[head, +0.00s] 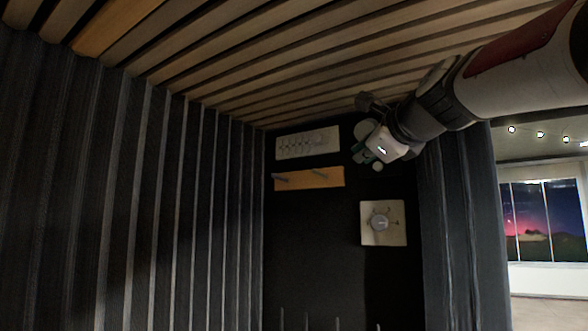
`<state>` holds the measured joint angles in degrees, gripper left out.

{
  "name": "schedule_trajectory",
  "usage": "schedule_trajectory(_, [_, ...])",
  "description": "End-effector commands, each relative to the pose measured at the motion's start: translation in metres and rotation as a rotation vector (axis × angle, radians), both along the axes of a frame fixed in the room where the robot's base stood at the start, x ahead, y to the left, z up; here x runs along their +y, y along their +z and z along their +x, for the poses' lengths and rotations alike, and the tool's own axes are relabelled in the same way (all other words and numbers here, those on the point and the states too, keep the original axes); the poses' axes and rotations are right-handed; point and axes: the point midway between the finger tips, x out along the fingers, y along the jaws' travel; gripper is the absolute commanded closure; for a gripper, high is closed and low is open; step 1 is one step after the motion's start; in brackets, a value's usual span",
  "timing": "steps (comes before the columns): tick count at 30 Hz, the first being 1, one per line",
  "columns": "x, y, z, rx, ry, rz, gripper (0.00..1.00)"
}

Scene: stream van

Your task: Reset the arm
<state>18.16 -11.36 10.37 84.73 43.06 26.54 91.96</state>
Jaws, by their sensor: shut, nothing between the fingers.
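My arm reaches in from the upper right of the head view, just under the slatted ceiling. My gripper (368,160) is at its end, in front of the dark back wall. It is small and dim in the picture, and its fingers are shut with nothing seen between them. It hangs right of a white panel and above a square plate, apart from both as far as I can tell.
A white panel with small marks (308,143), a wooden strip with pegs (309,179) and a square plate with a round knob (383,223) are on the back wall. Ribbed dark walls (130,200) stand left. A bright window (541,220) shows at right.

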Motion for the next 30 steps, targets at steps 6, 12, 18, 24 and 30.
schedule_trajectory(6, [0.0, 0.0, 0.0, 0.0, 0.0, 0.0, 1.0])
schedule_trajectory(12, [0.001, -0.005, -0.002, 0.007, 0.004, -0.025, 1.0])
schedule_trajectory(18, [0.016, -0.074, -0.035, 0.107, 0.075, -0.383, 1.0])
schedule_trajectory(24, [0.02, -0.194, -0.104, 0.255, 0.291, -0.965, 1.0])
schedule_trajectory(30, [0.009, -0.306, -0.185, 0.346, 0.616, -1.464, 1.0])
